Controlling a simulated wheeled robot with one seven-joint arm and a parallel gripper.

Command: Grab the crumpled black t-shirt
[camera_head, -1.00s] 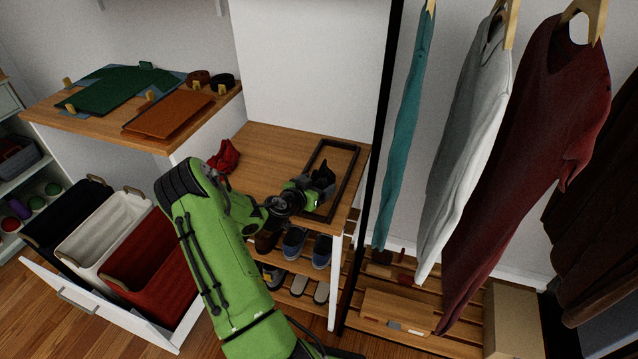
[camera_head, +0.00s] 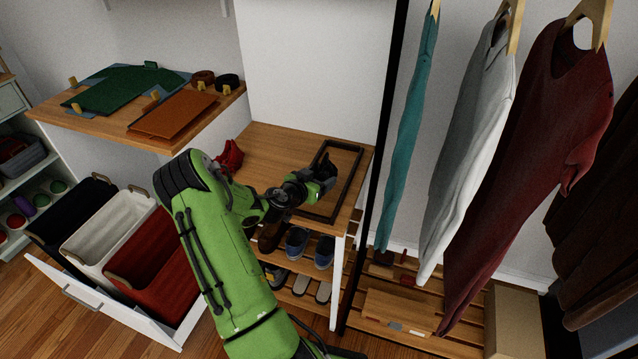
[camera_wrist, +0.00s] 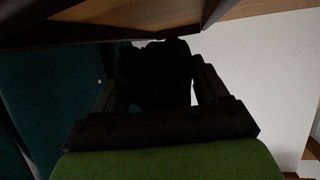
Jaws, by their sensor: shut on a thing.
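The crumpled black t-shirt (camera_head: 323,170) is a small dark bundle above the wooden shelf top, by the dark rectangular frame (camera_head: 355,168). My gripper (camera_head: 318,178) is shut on it. In the wrist view the black t-shirt (camera_wrist: 155,72) fills the space between the dark fingers of my gripper (camera_wrist: 158,85), and its folds are too dark to make out. In the head view my gripper partly hides it, and I cannot tell whether it still touches the surface.
A red crumpled cloth (camera_head: 229,157) lies on the shelf top (camera_head: 270,148) to the left. Shoes (camera_head: 297,243) stand on the racks below. Black, white and red bins (camera_head: 110,225) sit in the open drawer at left. Hanging clothes (camera_head: 465,150) and a black post (camera_head: 382,130) are at right.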

